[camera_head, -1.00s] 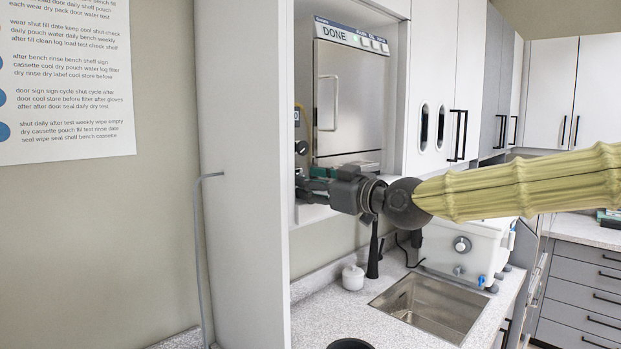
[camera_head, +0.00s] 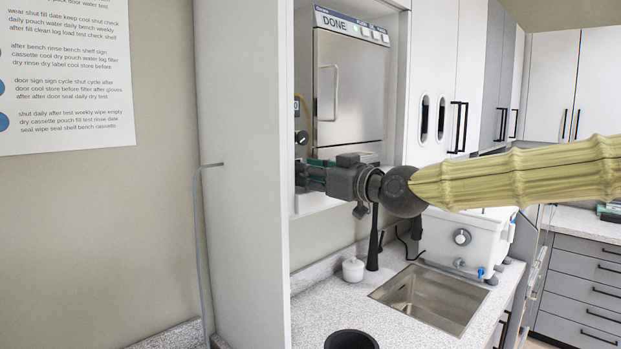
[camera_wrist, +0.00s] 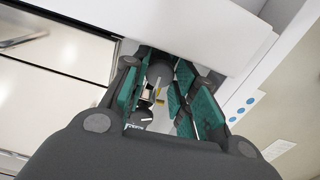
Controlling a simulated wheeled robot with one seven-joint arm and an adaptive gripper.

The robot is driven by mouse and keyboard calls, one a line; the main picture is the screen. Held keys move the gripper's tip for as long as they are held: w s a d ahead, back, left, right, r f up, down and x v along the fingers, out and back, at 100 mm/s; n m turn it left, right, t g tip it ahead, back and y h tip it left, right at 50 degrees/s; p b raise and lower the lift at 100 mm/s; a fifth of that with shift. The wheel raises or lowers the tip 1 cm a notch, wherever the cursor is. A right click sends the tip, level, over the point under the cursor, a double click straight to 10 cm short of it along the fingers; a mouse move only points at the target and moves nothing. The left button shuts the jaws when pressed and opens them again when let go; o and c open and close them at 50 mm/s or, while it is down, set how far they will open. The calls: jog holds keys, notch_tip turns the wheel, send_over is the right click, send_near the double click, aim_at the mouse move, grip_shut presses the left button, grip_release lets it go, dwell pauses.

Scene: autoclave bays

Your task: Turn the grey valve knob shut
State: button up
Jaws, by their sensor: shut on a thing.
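The grey valve knob (camera_wrist: 160,72) shows in the wrist view as a dark grey rounded piece between the far ends of my green-padded fingers. In the head view it is hidden behind my gripper (camera_head: 308,175), which reaches left to the lower front of the autoclave (camera_head: 350,98). In the wrist view my gripper (camera_wrist: 160,80) is closed on the knob, one finger on each side. The knob's turned position cannot be read.
A black knob (camera_head: 301,137) sits above my gripper on the autoclave's front. The white cabinet side panel (camera_head: 243,170) stands close on the left. Below are a counter with a white jar (camera_head: 353,269), a black cup (camera_head: 351,340) and a sink (camera_head: 430,295).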

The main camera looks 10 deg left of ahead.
jog(key=shift+m, duration=0.6)
jog(key=o, duration=0.7)
jog(key=shift+o, duration=0.2)
jog(key=shift+d, duration=0.1)
jog(key=shift+d, duration=0.1)
jog(key=v, duration=1.1)
jog(key=shift+s+d, duration=0.25)
jog(key=shift+d, duration=0.1)
